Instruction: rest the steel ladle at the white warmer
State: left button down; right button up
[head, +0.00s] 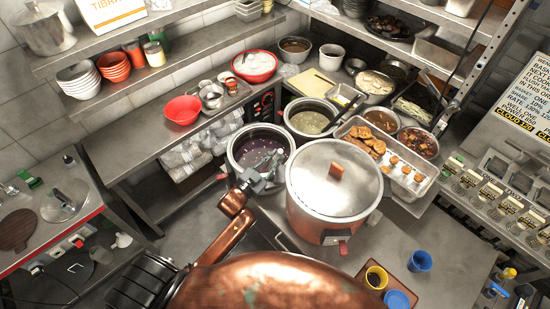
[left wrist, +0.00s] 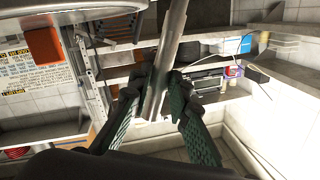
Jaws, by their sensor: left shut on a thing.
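My left gripper (head: 262,180) is over the near edge of an open round warmer (head: 237,170) with dark purplish soup, in the head view. In the left wrist view the green-padded fingers (left wrist: 163,100) are shut on the long flat handle of the steel ladle (left wrist: 172,50). The ladle's bowl cannot be made out. A second open warmer (head: 312,120) with pale greenish soup stands behind. A large warmer with a steel lid (head: 330,175) stands to the right of the gripper. I cannot tell for sure which warmer is the white one. My right gripper is not in view.
A tray of fried food (head: 405,185) and several food pans line the counter at right. Red bowls (head: 182,110) stand on the left counter. Blue cups (head: 420,260) stand at the lower right. Shelves (head: 150,30) overhang the back.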

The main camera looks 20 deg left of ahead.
pick_arm(q)
jog(key=shift+f, duration=0.25)
jog(key=c, duration=1.7)
grip_release()
jog(key=shift+f, duration=0.15)
